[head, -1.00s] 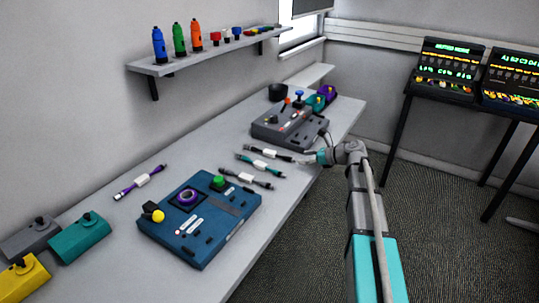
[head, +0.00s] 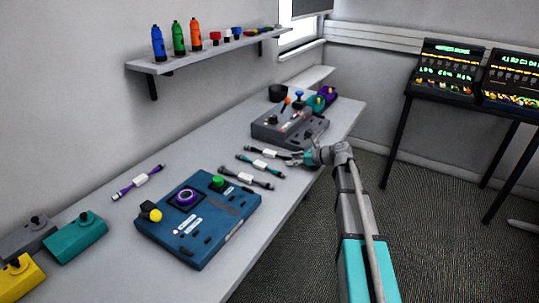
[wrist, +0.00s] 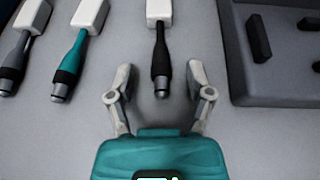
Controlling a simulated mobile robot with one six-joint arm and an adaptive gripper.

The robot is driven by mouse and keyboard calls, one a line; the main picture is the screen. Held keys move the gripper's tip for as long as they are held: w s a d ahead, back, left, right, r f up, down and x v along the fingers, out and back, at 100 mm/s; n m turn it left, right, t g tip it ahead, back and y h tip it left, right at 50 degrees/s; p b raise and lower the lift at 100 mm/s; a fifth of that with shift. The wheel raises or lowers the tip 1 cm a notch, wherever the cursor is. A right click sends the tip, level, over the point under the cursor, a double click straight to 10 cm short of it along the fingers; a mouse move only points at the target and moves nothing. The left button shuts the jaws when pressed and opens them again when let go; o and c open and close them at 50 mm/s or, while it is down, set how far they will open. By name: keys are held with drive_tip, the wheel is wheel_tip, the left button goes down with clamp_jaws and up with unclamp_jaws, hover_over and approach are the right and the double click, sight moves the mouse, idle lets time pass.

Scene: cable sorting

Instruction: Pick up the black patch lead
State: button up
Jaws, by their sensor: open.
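The black patch lead (wrist: 160,50) has a white label sleeve and a metal plug tip, and lies on the bench. In the wrist view its plug end points at my gripper (wrist: 159,74), with one open finger on each side and nothing held. In the head view the black lead (head: 268,150) lies in front of the grey control box, its right end near my gripper (head: 296,158). A teal lead (wrist: 74,56) and a dark grey lead (wrist: 14,50) lie to its left in the wrist view. The far end of the black lead is cut off there.
The grey control box (head: 287,128) stands close behind the black lead; its edge (wrist: 240,95) is at the right in the wrist view. The blue control box (head: 225,225) and a purple lead (head: 138,183) lie further left. Bare bench (head: 195,160) lies between.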

clamp_jaws()
drive_tip(key=shift+r, duration=0.15)
idle(0.4)
wheel_tip(320, 180, up, 3)
drive_tip(key=p, duration=0.3)
drive_tip(key=s+a+r+p, duration=0.3)
drive_tip(key=s+r+p, duration=0.6)
drive_tip(key=s, duration=0.4)
drive_tip(key=shift+s+r+p, duration=0.35)
drive_tip(key=shift+p, duration=0.15)
drive_tip(key=shift+a, duration=0.1)
drive_tip(key=shift+r, duration=0.1)
